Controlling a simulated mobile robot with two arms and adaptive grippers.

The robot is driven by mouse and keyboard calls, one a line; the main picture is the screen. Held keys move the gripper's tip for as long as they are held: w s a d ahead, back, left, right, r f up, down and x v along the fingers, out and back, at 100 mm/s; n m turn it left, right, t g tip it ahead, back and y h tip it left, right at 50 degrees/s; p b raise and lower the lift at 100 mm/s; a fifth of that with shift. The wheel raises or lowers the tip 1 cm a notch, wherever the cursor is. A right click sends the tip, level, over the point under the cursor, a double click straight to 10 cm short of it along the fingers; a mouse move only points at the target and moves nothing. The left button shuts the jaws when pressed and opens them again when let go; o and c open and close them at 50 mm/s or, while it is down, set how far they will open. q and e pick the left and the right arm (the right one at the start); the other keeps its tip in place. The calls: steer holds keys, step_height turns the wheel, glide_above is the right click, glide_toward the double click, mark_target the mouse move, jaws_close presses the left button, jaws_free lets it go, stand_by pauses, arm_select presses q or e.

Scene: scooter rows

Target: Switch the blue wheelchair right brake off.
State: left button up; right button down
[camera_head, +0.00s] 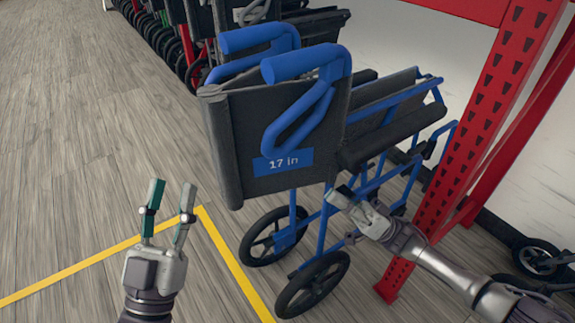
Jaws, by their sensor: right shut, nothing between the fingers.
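A blue wheelchair (297,220) with black seat parts stands right of centre, seen from behind, its folded back panel bearing a blue "17 in" label (283,162). My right gripper (340,197) is shut and empty, in front of the blue frame below the armrest; I cannot tell whether it touches the chair. The right brake lever cannot be made out clearly among the frame tubes near that gripper. My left gripper (170,196) is open and empty above the floor, left of the wheelchair.
A row of other wheelchairs (183,40) runs along the back. Another black wheel (538,256) is at the lower right. The wooden floor at left is clear, with yellow tape (233,262).

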arm_select(q)
steer(key=shift+s+r, duration=0.15)
steer(key=shift+r, duration=0.1)
arm_select(e)
steer(key=shift+s+d+r+n+g, duration=0.2)
steer(key=shift+d+n+g, duration=0.2)
steer(key=shift+g, duration=0.2)
steer(key=shift+a, duration=0.15)
arm_select(q)
steer(key=shift+s+a+r+t+h+b, duration=0.1)
steer(key=shift+s+r+t+h+b, duration=0.35)
steer(key=shift+s+r+t, duration=0.6)
arm_select(e)
steer(key=x, duration=1.3)
steer(key=shift+a+r, duration=0.2)
steer(key=shift+r, duration=0.25)
arm_select(q)
steer(key=shift+w, duration=0.15)
